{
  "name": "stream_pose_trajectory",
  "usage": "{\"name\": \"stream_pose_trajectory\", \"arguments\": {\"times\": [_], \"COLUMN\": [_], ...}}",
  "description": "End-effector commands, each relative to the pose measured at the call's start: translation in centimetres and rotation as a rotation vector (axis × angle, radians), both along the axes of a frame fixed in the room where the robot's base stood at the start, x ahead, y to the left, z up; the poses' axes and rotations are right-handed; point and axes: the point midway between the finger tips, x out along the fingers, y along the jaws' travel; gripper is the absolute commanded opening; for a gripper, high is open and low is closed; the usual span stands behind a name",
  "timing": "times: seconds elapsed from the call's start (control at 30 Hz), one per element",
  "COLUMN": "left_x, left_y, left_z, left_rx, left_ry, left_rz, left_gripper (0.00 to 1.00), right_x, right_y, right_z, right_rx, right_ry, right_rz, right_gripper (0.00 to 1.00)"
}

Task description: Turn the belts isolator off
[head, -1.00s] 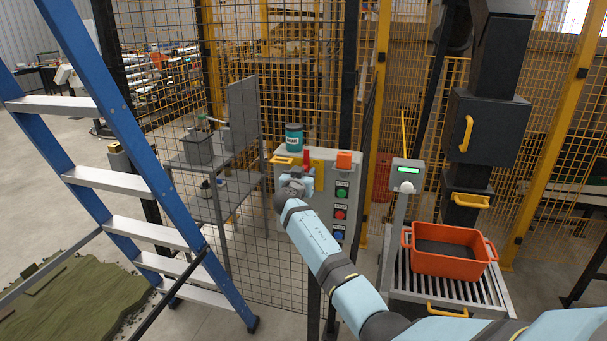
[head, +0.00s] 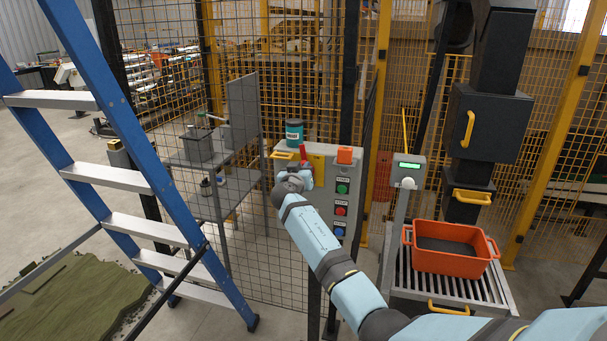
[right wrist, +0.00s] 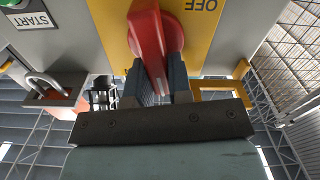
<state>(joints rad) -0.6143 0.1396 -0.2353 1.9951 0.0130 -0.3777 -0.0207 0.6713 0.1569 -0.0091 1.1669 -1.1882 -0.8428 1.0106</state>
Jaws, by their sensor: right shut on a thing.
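The isolator's red handle (head: 303,152) sits on a yellow plate (head: 318,168) on the front of the grey control box (head: 357,162). My right gripper (head: 303,170) is at the handle, and its wrist hides part of the plate. In the right wrist view, the two dark fingers (right wrist: 156,80) are shut on the red handle (right wrist: 150,35), one on each side. The yellow plate (right wrist: 205,50) there shows the word OFF upside down beside the handle. Any other marking on the plate is hidden or out of view. My left gripper is not in view.
A teal tin (head: 294,133) stands on the box. A blue ladder (head: 150,165) is left; an orange crate (head: 448,262) on rollers is right. Mesh fencing stands behind.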

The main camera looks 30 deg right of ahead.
Motion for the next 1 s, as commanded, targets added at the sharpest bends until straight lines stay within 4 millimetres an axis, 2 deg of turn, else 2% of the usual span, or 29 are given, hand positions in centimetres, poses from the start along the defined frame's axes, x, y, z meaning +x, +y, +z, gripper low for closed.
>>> {"name": "stream_pose_trajectory", "arguments": {"times": [0.1, 0.4, 1.0], "left_x": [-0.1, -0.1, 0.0], "left_y": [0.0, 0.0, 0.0], "left_z": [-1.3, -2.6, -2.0], "left_rx": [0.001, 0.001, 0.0], "left_ry": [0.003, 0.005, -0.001], "left_rz": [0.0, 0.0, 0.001], "left_gripper": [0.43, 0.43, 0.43], "right_x": [0.1, 0.6, 1.1], "right_y": [0.2, 0.5, 1.0], "right_z": [-0.5, -0.5, -1.2], "right_rx": [-0.067, -0.252, -0.622], "right_ry": [0.078, 0.296, 0.732], "right_rz": [0.0, 0.001, 0.001], "right_gripper": [0.0, 0.0, 0.0]}}
